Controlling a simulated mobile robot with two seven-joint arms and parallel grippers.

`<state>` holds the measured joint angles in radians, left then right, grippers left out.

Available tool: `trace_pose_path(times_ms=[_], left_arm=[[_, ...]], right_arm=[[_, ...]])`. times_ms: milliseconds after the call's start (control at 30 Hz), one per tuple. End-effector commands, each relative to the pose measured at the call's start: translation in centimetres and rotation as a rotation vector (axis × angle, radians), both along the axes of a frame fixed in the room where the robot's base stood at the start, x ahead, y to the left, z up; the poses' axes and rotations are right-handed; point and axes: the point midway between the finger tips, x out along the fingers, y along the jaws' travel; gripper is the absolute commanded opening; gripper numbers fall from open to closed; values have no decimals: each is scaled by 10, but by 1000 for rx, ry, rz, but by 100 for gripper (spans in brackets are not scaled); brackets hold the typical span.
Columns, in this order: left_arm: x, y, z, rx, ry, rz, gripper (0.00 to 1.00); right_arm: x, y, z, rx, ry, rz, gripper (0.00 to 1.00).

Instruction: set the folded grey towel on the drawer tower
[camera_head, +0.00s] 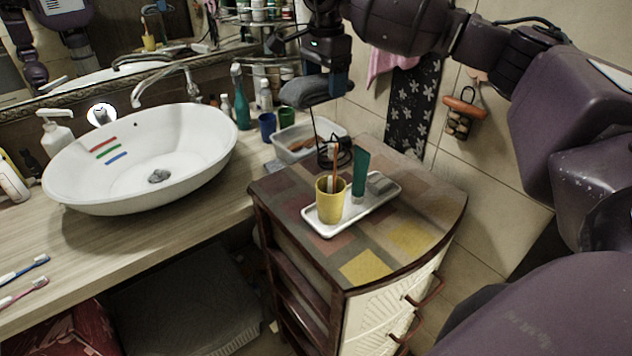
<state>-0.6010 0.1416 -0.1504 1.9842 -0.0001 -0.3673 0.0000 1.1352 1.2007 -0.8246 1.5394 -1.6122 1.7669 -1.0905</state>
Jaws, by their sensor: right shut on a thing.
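The folded grey towel (308,91) hangs in the air, held in my right gripper (326,76). My right gripper is shut on it, pointing down, above the back of the drawer tower and the counter's right end. The drawer tower (420,236) stands right of the counter, with a patchwork top and cream drawer fronts. On its top, a white tray (378,203) carries a yellow cup (330,203) with a toothbrush and an upright dark green tube (360,174). My left gripper is not directly in view.
A black wire stand (338,153) is at the tower's back. A clear bin (292,146), cups and bottles crowd the counter's back right. The white basin (140,165) holds red, green and blue strips. The tower top's front and right are bare.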

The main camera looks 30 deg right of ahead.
Motion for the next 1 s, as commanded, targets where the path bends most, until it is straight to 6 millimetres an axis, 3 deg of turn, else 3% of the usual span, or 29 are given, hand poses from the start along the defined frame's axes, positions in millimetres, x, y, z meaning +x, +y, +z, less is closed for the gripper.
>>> trace_pose_path(times_ms=[100, 267, 800, 1000], left_arm=[[-6, 2, -10, 5, 17, 1, 41], [-4, 2, -7, 4, 11, 0, 41], [3, 0, 0, 0, -8, -2, 41], [2, 0, -2, 0, -4, -2, 41]], right_arm=[[1, 0, -13, 0, 1, -1, 48], [1, -1, -31, -1, 2, -1, 48], [1, 0, -145, 1, 2, -1, 48], [1, 0, -166, 0, 0, -2, 48]])
